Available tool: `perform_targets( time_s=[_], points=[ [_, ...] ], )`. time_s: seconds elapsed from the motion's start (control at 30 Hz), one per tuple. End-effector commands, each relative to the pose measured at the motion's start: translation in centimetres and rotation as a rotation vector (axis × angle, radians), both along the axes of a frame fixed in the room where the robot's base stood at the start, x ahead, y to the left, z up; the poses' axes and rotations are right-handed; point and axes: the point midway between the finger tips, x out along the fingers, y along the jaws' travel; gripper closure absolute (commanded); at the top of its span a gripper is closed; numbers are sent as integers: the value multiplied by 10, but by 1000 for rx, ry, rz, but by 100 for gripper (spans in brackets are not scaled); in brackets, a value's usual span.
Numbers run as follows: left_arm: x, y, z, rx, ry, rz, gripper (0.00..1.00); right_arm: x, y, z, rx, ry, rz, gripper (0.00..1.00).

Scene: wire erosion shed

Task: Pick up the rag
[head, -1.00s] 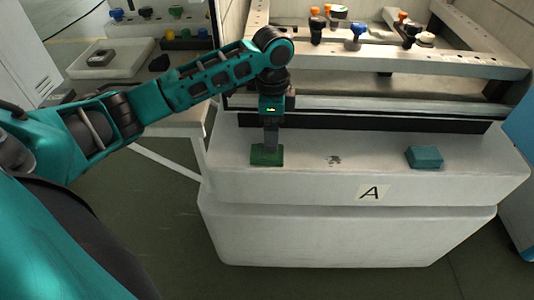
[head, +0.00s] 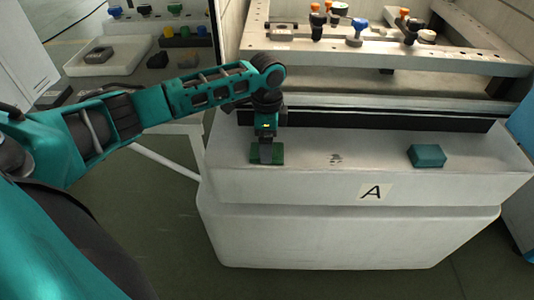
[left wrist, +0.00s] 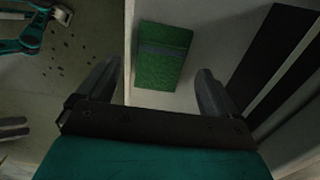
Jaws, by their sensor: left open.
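A green, flat rectangular piece (head: 254,155) lies on the white ledge. In the left wrist view this green piece (left wrist: 165,75) has a rough surface and a grey band across it. A teal folded block (head: 427,155) lies farther right on the same ledge. I cannot tell for certain which of the two is the rag. My left gripper (head: 266,150) points down over the green piece and partly hides it. In the left wrist view my left gripper (left wrist: 158,72) is open and empty, with the green piece showing between its fingers. My right gripper is not in view.
The white ledge (head: 300,180) carries a label A (head: 374,193) on its front and small dark crumbs (head: 336,158). Behind it is a machine frame (head: 390,58) with several coloured knobs. A side table at left holds a white tray (head: 125,68). The ledge's middle is clear.

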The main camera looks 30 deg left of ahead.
Motion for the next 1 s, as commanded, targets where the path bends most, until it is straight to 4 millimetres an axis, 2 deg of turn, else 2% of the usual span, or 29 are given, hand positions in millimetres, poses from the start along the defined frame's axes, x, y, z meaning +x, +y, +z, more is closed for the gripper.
perform_targets(
  time_s=[0.03,0.13,0.43,1.0],
  points=[
    [-1,0,-10,1,2,1,6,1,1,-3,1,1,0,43],
    [-1,0,-20,2,1,0,6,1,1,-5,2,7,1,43],
    [0,0,-23,1,-2,0,6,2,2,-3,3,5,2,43],
    [0,0,-23,1,-2,0,61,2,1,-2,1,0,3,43]
  ],
)
